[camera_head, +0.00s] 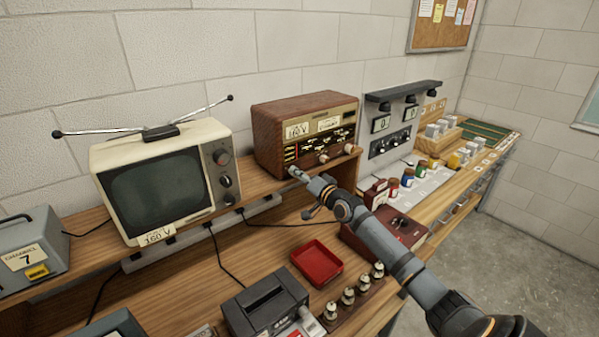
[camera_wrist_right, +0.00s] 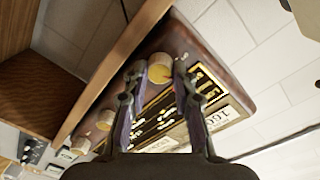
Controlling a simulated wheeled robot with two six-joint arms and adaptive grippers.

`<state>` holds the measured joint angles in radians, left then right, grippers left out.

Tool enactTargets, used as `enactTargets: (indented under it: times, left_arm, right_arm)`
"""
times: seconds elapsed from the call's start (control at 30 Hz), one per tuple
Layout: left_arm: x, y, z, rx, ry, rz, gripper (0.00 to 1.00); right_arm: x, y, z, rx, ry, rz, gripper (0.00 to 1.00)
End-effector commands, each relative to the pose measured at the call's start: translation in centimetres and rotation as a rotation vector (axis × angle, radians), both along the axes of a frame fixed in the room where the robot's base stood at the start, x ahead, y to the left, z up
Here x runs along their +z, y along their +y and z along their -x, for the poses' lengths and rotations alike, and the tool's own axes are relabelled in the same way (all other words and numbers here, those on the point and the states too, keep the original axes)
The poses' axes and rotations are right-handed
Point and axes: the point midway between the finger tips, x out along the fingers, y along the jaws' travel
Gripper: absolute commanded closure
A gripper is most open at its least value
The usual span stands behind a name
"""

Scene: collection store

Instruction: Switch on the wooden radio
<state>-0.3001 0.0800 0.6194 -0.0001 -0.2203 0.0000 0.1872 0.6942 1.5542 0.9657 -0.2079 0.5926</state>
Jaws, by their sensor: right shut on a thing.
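The wooden radio (camera_head: 271,141) stands on the raised shelf in the head view, with a dark dial (camera_head: 322,146), a paper voltage label and pale knobs along its lower front. My right gripper (camera_head: 294,174) is at the radio's lower left front corner. In the wrist view the radio's front (camera_wrist_right: 190,110) appears turned over. There the fingers of my right gripper (camera_wrist_right: 158,76) are shut on a cream-and-gold knob (camera_wrist_right: 160,66), one on each side. The gripper hides this knob in the head view. My left gripper is not in view.
A cream television (camera_head: 221,170) with antennas stands left of the radio. A grey meter panel (camera_head: 388,130) is to its right. Below my right arm are a red tray (camera_head: 317,262), a dark red device (camera_head: 399,228) and several small metal-topped pieces (camera_head: 347,296).

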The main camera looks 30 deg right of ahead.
Motion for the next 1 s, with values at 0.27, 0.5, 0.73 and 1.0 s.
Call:
enactTargets:
  times: [0.27,0.5,0.73,1.0]
  left_arm:
    - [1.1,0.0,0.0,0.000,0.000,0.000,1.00]
    - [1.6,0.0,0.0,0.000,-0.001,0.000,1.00]
    - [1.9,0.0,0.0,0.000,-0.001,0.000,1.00]
    - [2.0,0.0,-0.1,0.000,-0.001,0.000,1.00]
  right_arm:
    - [0.1,0.0,0.0,0.000,0.021,-0.255,1.00]
    - [0.0,-0.1,0.0,0.000,0.036,-0.443,1.00]
    - [-0.1,-0.1,0.0,0.000,0.046,-0.565,1.00]
    - [-0.1,-0.1,0.0,0.000,0.051,-0.632,1.00]
